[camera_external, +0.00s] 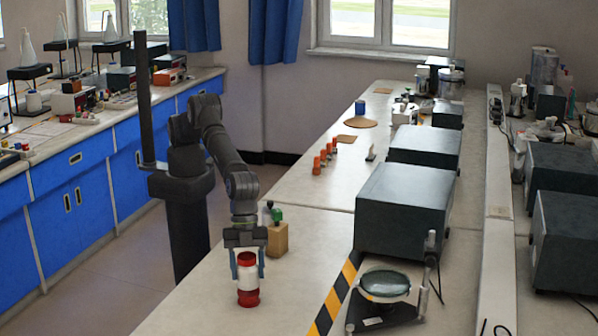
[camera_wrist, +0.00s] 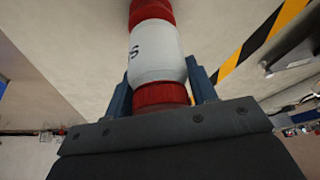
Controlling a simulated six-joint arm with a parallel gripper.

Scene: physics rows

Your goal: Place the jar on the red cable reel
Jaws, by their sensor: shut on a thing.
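The jar (camera_external: 247,284) has a white body and a red lid; in the wrist view its white side (camera_wrist: 157,58) carries dark lettering. My gripper (camera_external: 248,274) points down with its two blue fingers shut on the jar near the lid. It also shows in the wrist view (camera_wrist: 160,90). Directly below the white body is a red round piece (camera_external: 248,299), which appears to be the red cable reel; it also shows in the wrist view (camera_wrist: 151,11). The jar looks upright and in line with it. I cannot tell whether they touch or a small gap is left.
A wooden block (camera_external: 277,240) with a green-topped item stands close behind my gripper. A black-and-yellow stripe (camera_external: 335,298), a round glass dish on a stand (camera_external: 385,284) and a dark box (camera_external: 404,212) lie to the right. Small orange items (camera_external: 323,157) stand farther back.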

